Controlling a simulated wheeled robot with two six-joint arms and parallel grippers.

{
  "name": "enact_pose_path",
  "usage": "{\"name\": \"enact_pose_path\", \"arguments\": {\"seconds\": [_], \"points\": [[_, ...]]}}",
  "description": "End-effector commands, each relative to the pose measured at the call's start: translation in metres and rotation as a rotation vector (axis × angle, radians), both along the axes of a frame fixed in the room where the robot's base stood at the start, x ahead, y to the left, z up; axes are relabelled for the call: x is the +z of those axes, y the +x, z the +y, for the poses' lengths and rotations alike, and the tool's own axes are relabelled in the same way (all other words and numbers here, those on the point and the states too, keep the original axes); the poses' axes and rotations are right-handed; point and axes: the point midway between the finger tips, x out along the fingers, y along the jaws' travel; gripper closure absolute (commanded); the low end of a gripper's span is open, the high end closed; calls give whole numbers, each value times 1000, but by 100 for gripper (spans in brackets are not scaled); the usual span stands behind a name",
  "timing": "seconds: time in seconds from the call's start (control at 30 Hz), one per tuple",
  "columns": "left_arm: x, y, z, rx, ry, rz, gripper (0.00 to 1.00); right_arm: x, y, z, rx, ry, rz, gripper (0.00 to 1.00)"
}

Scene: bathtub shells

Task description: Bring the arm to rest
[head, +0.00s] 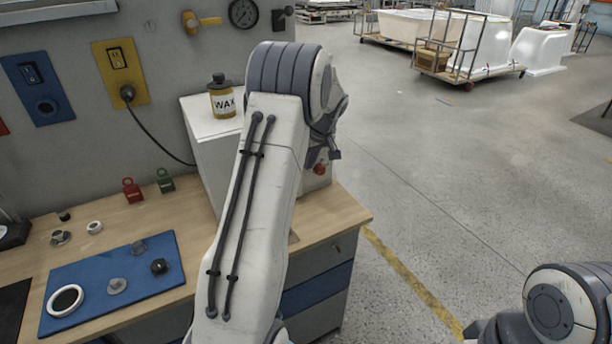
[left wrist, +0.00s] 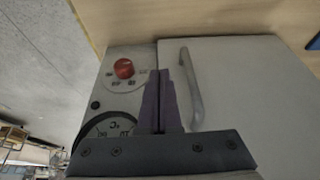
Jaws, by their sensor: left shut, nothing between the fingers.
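My left arm (head: 262,190) reaches up across the middle of the head view and bends at the top over the bench's right end. Its gripper is mostly hidden behind the arm there. In the left wrist view my left gripper (left wrist: 159,75) is shut and empty. Its fingers are in front of a pale cabinet (left wrist: 240,90) with an upright handle (left wrist: 191,90), a red knob (left wrist: 124,68) and a dial (left wrist: 104,127). I cannot tell whether the fingertips touch it. Part of my right arm (head: 565,305) shows at the lower right; its gripper is out of view.
The wooden bench (head: 100,255) holds a blue mat (head: 75,285) with small parts, and a red and a green lockout tag. A wax jar (head: 221,98) stands on the cabinet. Open concrete floor (head: 430,170) lies to the right; tub carts (head: 465,65) stand far back.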

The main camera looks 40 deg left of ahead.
Motion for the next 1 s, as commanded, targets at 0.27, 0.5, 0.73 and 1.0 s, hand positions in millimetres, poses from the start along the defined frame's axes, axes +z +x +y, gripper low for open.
{"name": "enact_pose_path", "arguments": {"seconds": [0.27, 0.5, 0.73, 1.0], "points": [[54, -11, -26, 0, -1, -3, 100, -20, 0, 0, 1, 0, 0, 50], [85, -18, -37, 1, -3, 2, 100, -25, 0, 0, 1, 0, 0, 50], [92, -19, -39, 2, -4, 5, 100, -25, 0, 0, 1, 0, 0, 50], [90, -33, -121, -242, -39, 53, 100, -25, 0, 0, 0, 0, 0, 50]]}}
